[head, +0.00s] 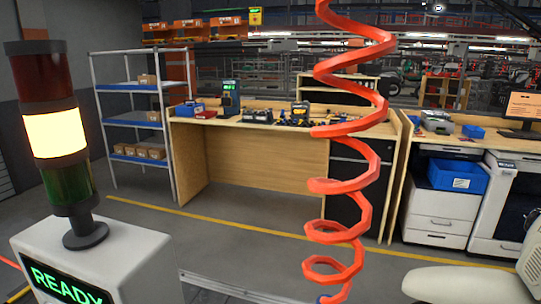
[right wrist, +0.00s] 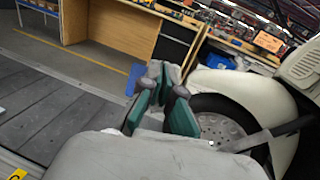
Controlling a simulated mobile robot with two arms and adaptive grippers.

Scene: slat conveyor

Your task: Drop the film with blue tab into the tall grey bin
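My right gripper (right wrist: 163,88) shows in the right wrist view, its two green-padded fingers close together. A thin crumpled grey film (right wrist: 158,70) shows between and beyond the fingertips, with a blue tab (right wrist: 134,79) at its left side. The gripper looks shut on this film, held up above the floor. The film's lower part is hidden by the fingers. Neither gripper nor the film shows in the head view. No tall grey bin can be made out in either view.
A signal tower (head: 57,140) with its middle lamp lit stands on a READY box at the left. A red coiled hose (head: 340,185) hangs in front. Workbenches (head: 250,130) and a blue shelf rack (head: 137,118) stand behind. A grey slatted conveyor (right wrist: 60,105) lies left in the wrist view.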

